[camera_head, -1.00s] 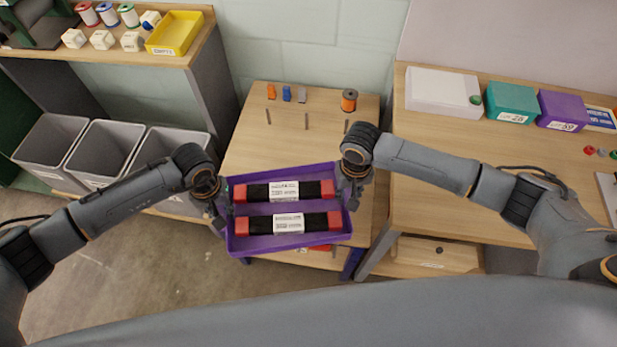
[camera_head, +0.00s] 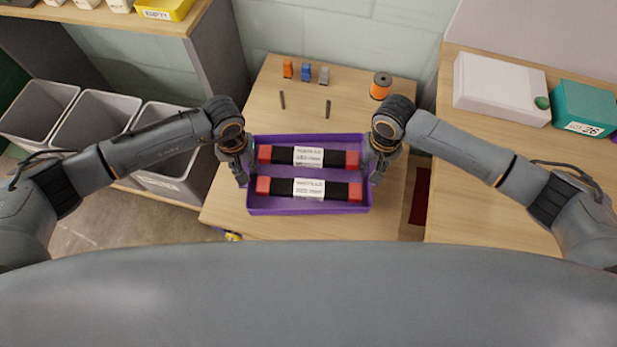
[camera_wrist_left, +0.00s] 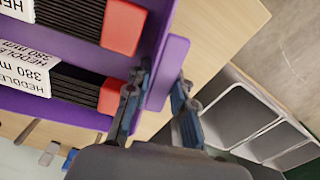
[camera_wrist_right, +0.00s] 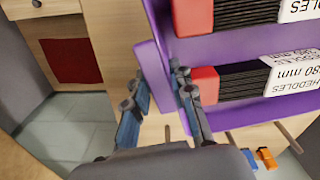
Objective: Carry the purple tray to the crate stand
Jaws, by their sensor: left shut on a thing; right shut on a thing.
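The purple tray (camera_head: 308,206) is held level between my two grippers over a small wooden table. Two black heddle bundles with red ends and white labels, a rear one (camera_head: 338,159) and a front one (camera_head: 335,190), lie side by side in it. My left gripper (camera_head: 243,172) is shut on the tray's left end; the purple wall sits between its fingers in the left wrist view (camera_wrist_left: 160,85). My right gripper (camera_head: 373,170) is shut on the right end, as the right wrist view (camera_wrist_right: 160,85) shows. No crate stand can be made out for sure.
The small table (camera_head: 225,205) carries thin pegs, an orange spool (camera_head: 380,86) and small orange, blue and grey pieces at its back. Grey bins (camera_head: 95,120) stand at left. A larger table (camera_head: 470,190) at right holds a white box (camera_head: 500,88) and a teal box (camera_head: 583,108).

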